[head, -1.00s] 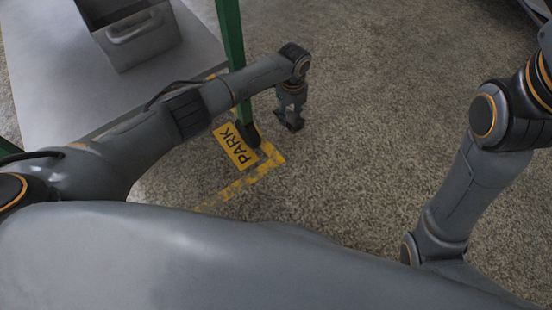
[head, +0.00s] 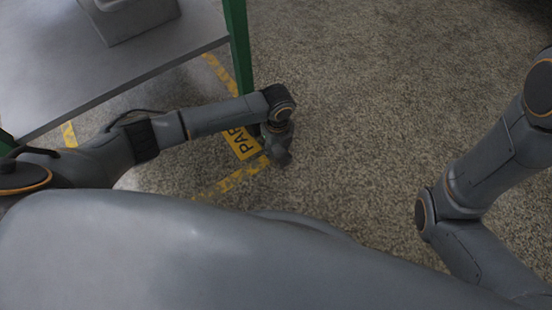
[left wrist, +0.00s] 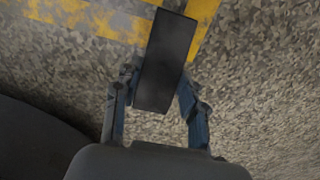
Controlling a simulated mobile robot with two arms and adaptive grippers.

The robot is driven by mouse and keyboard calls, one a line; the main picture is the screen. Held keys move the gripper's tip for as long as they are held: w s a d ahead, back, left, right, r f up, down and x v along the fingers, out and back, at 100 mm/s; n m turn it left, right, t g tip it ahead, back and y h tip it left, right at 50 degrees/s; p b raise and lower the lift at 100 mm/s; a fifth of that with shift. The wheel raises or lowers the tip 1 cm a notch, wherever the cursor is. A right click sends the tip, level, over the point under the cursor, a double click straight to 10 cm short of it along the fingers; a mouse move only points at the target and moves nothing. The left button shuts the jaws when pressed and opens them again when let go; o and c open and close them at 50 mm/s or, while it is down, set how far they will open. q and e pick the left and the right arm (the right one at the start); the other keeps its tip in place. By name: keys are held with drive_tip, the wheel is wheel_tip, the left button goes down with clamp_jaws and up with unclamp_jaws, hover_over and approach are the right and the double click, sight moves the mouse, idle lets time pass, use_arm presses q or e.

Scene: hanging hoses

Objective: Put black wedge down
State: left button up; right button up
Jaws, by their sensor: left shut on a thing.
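The black wedge (left wrist: 167,62) shows in the left wrist view as a dark oblong block between the two fingers of my left gripper (left wrist: 155,98). The gripper is shut on it. Speckled floor and yellow floor marking show behind the wedge; I cannot tell whether it touches the floor. In the head view my left gripper (head: 277,155) hangs low beside the foot of the green post, and the wedge cannot be made out there. My right arm shows at the right edge, but its gripper is out of view.
A green post (head: 238,45) of a grey table (head: 150,55) stands just left of my left wrist. A grey bin (head: 135,15) sits on the table. A yellow PARK sign (head: 240,143) and worn yellow tape (head: 235,180) mark the floor. The floor (head: 370,120) to the right is clear.

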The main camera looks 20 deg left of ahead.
sight(276, 152)
use_arm(q)
drive_tip(key=shift+s+f, duration=0.2)
drive_tip(key=shift+f, duration=0.15)
drive_tip(key=f+b, duration=0.3)
drive_tip(key=shift+s+a+f, duration=0.1)
drive_tip(key=shift+s+f, duration=0.1)
drive_tip(key=shift+f, duration=0.05)
drive_tip(key=shift+r, duration=0.15)
drive_tip(key=o, duration=1.3)
drive_tip(key=shift+o, duration=0.2)
